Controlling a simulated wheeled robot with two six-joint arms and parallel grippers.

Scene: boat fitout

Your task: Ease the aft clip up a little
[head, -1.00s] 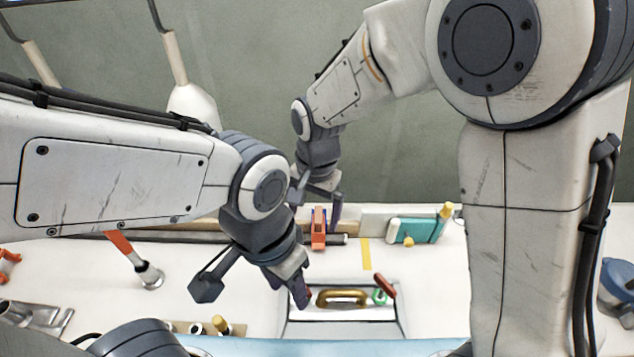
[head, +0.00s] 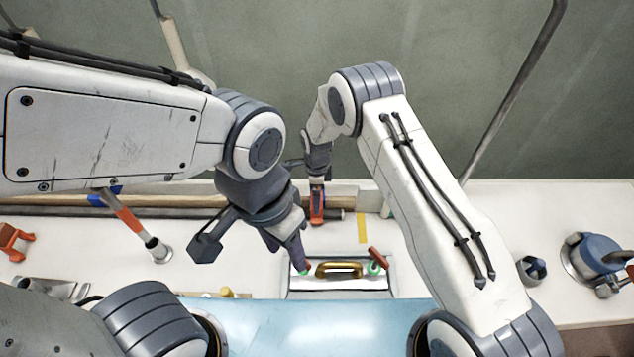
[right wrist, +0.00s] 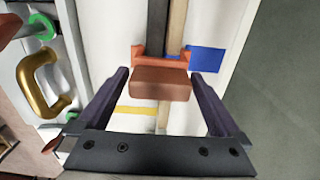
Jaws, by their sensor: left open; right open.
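An orange-red clip (head: 317,208) sits at the back of the white deck, over the long dark rod. In the right wrist view the clip (right wrist: 160,82) lies between the two dark fingers of my right gripper (right wrist: 160,73), with a gap on each side. My right gripper (head: 318,178) is open above the clip in the head view, partly hiding it. Whether it touches the clip, I cannot tell. My left gripper (head: 290,250) is open by the left end of the brass handle (head: 338,269), over the hatch.
The hatch (head: 340,284) carries a red-handled green latch (head: 376,262). A yellow strip (head: 363,228) lies behind it. A blue patch (right wrist: 207,60) is beside the clip. An orange-handled tool (head: 133,222) stands left. A blue winch-like fitting (head: 590,258) stands right.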

